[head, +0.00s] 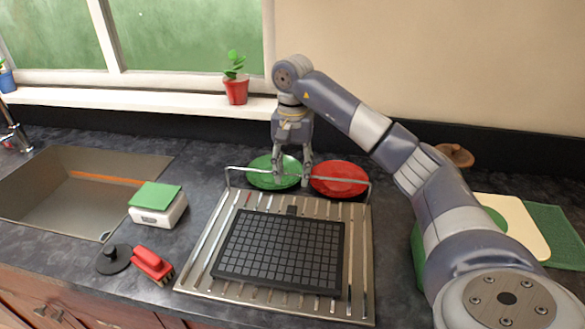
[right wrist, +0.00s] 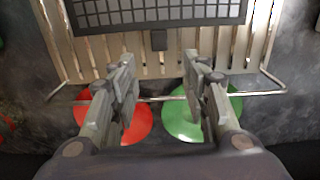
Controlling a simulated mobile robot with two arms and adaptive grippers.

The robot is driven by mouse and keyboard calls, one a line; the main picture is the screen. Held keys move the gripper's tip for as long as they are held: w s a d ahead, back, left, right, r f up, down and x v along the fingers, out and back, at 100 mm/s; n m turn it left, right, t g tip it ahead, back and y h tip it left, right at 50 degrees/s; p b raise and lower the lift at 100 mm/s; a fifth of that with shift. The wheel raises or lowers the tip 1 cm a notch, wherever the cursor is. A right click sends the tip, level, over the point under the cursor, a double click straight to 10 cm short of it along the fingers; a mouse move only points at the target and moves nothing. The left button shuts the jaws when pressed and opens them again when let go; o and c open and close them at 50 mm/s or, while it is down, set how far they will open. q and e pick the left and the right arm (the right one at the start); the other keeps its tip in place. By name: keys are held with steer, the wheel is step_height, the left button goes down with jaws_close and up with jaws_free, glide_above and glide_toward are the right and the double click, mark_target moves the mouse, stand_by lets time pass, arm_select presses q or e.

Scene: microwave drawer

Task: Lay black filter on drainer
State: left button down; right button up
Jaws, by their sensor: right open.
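The black filter (head: 281,250) is a flat dark grid panel with a small tab on its far edge. It lies on the slatted metal drainer (head: 360,270), slightly turned against the slats. My right gripper (head: 292,184) is open and empty behind the filter, near the drainer's wire rail and between a green and a red plate. In the right wrist view its fingers (right wrist: 158,75) are spread apart, with the filter (right wrist: 150,14) and its tab beyond them, and nothing between them. My left gripper does not show.
A green plate (head: 262,172) and a red plate (head: 340,179) stand at the drainer's back rail. A sink (head: 60,215) is at the left. A white and green sponge box (head: 158,205), a red brush (head: 150,262) and a black knob (head: 113,259) lie left of the drainer.

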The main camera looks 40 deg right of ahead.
step_height(320, 180, up, 2)
steer(key=shift+r, duration=0.1)
stand_by(0.6)
